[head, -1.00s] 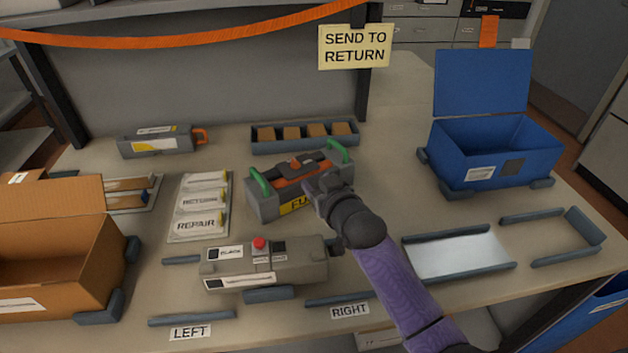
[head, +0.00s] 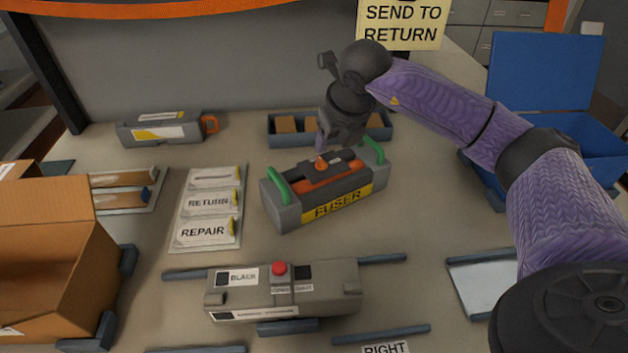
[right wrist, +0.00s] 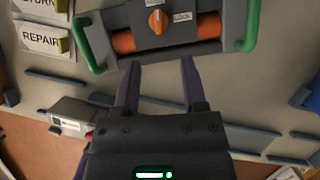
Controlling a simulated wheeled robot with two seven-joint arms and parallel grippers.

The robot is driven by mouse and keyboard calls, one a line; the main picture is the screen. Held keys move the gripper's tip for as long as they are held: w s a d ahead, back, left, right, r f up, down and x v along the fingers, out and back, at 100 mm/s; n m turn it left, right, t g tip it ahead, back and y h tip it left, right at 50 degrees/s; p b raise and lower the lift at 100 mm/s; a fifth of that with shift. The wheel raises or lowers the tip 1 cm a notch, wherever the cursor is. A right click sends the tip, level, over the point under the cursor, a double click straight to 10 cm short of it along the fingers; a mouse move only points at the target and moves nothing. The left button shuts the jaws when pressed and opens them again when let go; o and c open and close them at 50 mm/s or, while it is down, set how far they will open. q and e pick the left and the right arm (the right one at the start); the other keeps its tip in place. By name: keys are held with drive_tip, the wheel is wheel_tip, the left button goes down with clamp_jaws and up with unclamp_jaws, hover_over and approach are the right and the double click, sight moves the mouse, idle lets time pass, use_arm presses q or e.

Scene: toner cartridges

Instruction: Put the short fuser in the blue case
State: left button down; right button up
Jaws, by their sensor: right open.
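The fuser (head: 352,203) is a grey unit with green end handles, an orange bar and a yellow FUSER label, mid-table in the head view. In the right wrist view the fuser (right wrist: 205,36) shows its orange knob and LOCK label. My right gripper (head: 321,150) is open and empty, above the fuser's top near the knob; its two fingers (right wrist: 158,65) are apart in the wrist view. I cannot tell whether they touch the fuser. The blue case (head: 545,75) stands at the right with its lid up, partly hidden by my right arm. My left gripper is not in view.
A grey cartridge with a red button (head: 282,290) lies in front of the fuser. A cardboard box (head: 50,265) is at the left, label cards (head: 207,205) beside the fuser. A divided tray (head: 275,140) is behind. Low rails (head: 382,335) line the front.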

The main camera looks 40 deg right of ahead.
sight(323, 162)
drive_tip(key=b+x, duration=0.2)
drive_tip(key=x, duration=0.4)
drive_tip(key=shift+f, duration=0.35)
drive_tip(key=shift+w+f, duration=0.15)
drive_tip(key=shift+f, duration=0.1)
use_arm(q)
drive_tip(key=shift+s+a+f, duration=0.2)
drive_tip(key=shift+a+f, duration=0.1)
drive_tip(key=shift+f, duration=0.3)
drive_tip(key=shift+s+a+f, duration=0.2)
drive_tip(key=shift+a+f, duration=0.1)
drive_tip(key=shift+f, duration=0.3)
use_arm(e)
drive_tip(key=shift+c, duration=0.6)
clamp_jaws()
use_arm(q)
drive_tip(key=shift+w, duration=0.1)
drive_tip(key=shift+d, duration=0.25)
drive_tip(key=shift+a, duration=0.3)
use_arm(e)
drive_tip(key=shift+r, duration=0.15)
